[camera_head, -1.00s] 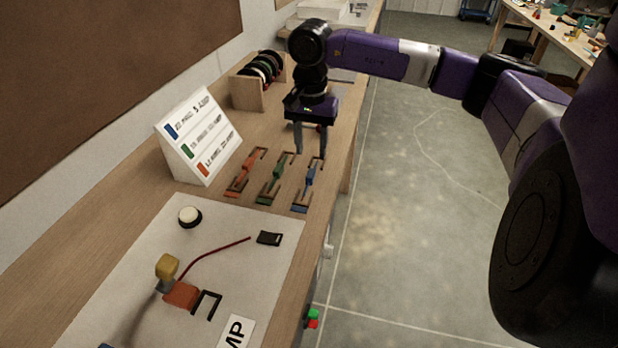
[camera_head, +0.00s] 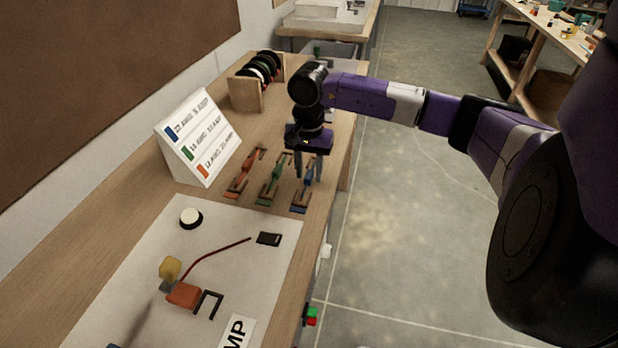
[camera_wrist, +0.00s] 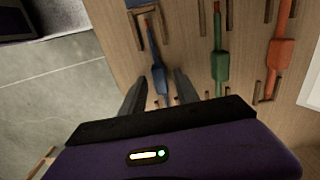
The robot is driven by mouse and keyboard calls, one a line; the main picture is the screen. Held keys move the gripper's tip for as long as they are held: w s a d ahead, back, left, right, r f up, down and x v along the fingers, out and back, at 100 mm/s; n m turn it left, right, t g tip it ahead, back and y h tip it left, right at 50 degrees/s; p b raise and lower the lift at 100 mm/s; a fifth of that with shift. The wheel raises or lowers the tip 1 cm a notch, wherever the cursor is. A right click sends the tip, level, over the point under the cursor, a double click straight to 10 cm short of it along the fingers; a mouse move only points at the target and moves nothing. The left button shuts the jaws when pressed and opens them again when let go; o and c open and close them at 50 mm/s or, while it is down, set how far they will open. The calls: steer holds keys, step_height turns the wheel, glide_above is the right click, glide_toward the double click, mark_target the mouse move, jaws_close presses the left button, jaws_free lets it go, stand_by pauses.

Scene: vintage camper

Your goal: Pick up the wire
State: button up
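Three wire pieces with thick coloured middles lie side by side in small brown holders on the bench: a blue one (camera_head: 307,187), a green one (camera_head: 277,172) and an orange one (camera_head: 240,181). The wrist view shows the blue one (camera_wrist: 158,78), the green one (camera_wrist: 219,65) and the orange one (camera_wrist: 279,62). My gripper (camera_head: 309,176) is open and points down at the blue piece. In the wrist view its fingers (camera_wrist: 160,84) stand on either side of the blue piece, with gaps visible. A thin red wire (camera_head: 212,257) lies on the pale mat.
A label stand (camera_head: 200,140) and a rack of spools (camera_head: 260,80) stand along the wall side. The mat (camera_head: 150,260) holds a white button (camera_head: 190,217), an orange block (camera_head: 183,295) and a black piece (camera_head: 269,239). The bench edge is close right of the blue piece.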

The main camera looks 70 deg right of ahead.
mark_target(309, 174)
jaws_close()
steer(key=shift+r, duration=0.15)
step_height(309, 174, up, 20)
steer(key=b, duration=0.2)
steer(key=shift+b, duration=0.4)
